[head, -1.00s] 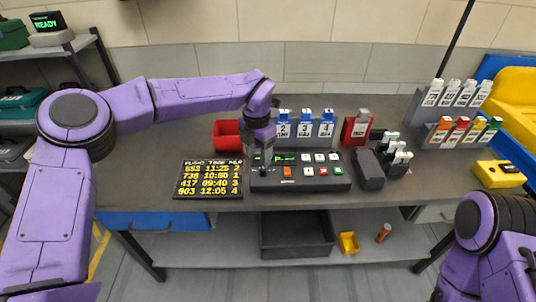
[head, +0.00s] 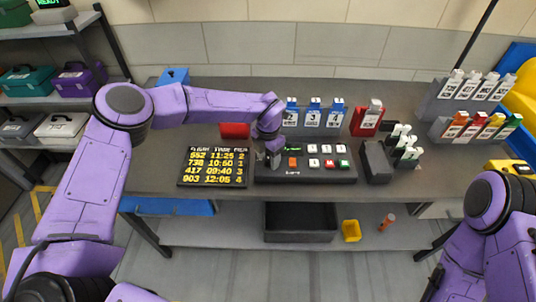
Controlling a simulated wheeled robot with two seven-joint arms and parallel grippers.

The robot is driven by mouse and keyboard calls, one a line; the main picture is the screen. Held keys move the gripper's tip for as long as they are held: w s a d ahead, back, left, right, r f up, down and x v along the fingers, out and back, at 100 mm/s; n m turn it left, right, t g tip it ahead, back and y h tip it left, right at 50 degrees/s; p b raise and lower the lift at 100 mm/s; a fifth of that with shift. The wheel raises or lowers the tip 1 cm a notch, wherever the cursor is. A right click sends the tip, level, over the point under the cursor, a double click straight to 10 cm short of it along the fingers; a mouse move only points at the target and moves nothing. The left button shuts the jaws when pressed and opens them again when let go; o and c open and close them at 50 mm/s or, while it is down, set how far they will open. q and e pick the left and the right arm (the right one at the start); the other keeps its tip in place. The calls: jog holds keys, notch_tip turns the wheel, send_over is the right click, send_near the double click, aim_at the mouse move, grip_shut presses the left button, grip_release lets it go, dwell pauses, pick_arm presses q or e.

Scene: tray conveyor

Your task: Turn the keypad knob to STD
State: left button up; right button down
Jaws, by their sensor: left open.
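The black keypad (head: 320,176) lies on the grey table, right of the black display board (head: 213,166) with yellow rows. It carries an orange button (head: 292,162), several white buttons, a red button and a green one. My left gripper (head: 268,161) is open and points down over the keypad's left end. I cannot make out the knob or its STD mark; the gripper covers that end. I cannot tell whether the fingers touch the keypad. My right arm is at the lower right, with its gripper out of view.
Several blue-topped tags (head: 312,114) and a red holder (head: 367,120) stand behind the keypad. A dark block with white-topped pieces (head: 377,162) is close on its right. Bottle racks (head: 463,104) stand at the right.

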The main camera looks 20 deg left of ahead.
pick_arm(q)
jog(key=shift+s, duration=0.1)
grip_shut()
jog(key=n+b, duration=0.3)
jog(key=shift+f+n, duration=0.15)
jog(key=shift+n, duration=0.15)
jog(key=n+b, duration=0.2)
jog(key=n, duration=0.1)
jog(key=shift+r+n+b, duration=0.2)
jog(key=shift+n+b, duration=0.75)
jog(key=shift+n, duration=0.15)
